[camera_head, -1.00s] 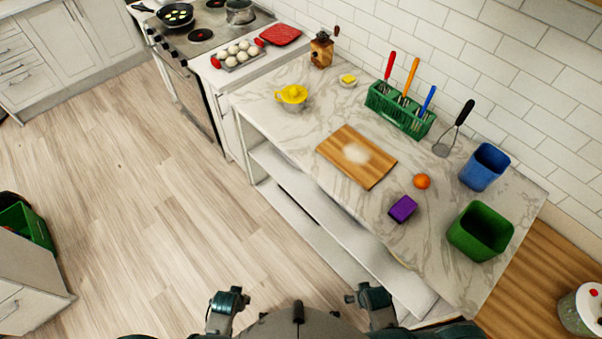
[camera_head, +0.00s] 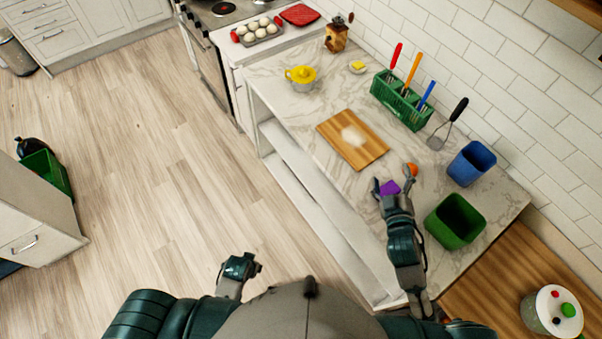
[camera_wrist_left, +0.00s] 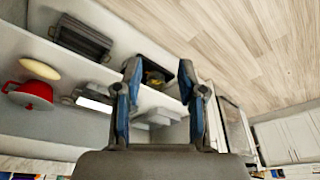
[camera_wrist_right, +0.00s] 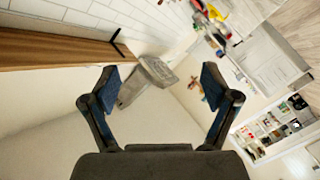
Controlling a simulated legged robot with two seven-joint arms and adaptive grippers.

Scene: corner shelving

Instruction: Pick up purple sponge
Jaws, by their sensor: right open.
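The purple sponge (camera_head: 390,188) lies on the marble counter (camera_head: 300,105), partly hidden by my right gripper (camera_head: 393,183). That gripper is open, its two fingers on either side of the sponge in the head view. I cannot tell its height above the counter. In the right wrist view (camera_wrist_right: 160,78) the fingers are wide apart with nothing between them, and I cannot make out the sponge there. My left gripper (camera_head: 241,268) is open and empty, away from the counter at the lower left; it also shows in the left wrist view (camera_wrist_left: 160,92).
An orange (camera_head: 411,170) sits close beside the right fingertip. A green bin (camera_head: 455,221) and a blue bin (camera_head: 471,163) stand to the right.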

